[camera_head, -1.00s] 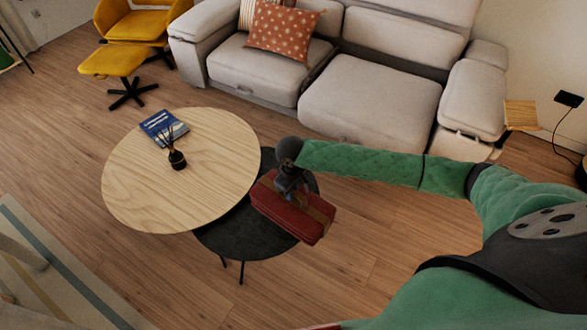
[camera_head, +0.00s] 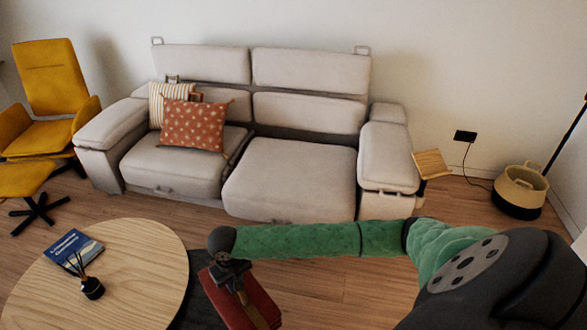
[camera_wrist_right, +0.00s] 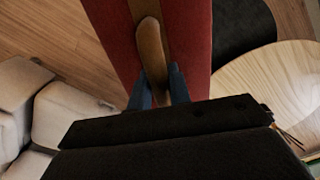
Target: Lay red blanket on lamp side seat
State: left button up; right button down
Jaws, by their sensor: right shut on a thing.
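The red blanket (camera_head: 236,304) is a folded bundle with a brown strap and handle. My right gripper (camera_head: 238,284) is shut on it by the handle, beside the round wooden table. The right wrist view shows the fingers (camera_wrist_right: 159,88) at the brown handle over the red blanket (camera_wrist_right: 192,30). The grey sofa has two seats. The right seat (camera_head: 292,178) is bare and lies on the side of a dark lamp pole (camera_head: 566,138) at the right edge. The left seat (camera_head: 172,172) bears a red patterned pillow (camera_head: 194,124) and a striped one. My left gripper is not in view.
The wooden table (camera_head: 150,255) holds a blue book (camera_head: 74,249) and a dark reed diffuser (camera_head: 92,287). A yellow chair (camera_head: 48,85) with footstool stands left. A small wooden side shelf (camera_head: 432,163) and a basket (camera_head: 520,190) stand right of the sofa.

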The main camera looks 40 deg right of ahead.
aim_at(291, 175)
jog(key=i+l, duration=0.2)
jog(key=l, duration=0.25)
jog(key=i+l, duration=0.2)
jog(key=l, duration=0.25)
jog(key=i+l, duration=0.2)
jog(key=l, duration=0.25)
jog(key=i+l, duration=0.2)
jog(key=l, duration=0.25)
jog(key=i+l, duration=0.2)
jog(key=l, duration=0.25)
jog(key=i+l, duration=0.2)
jog(key=l, duration=0.25)
jog(key=i+l, duration=0.15)
jog(key=l, duration=0.3)
jog(key=i+l, duration=0.2)
jog(key=l, duration=0.25)
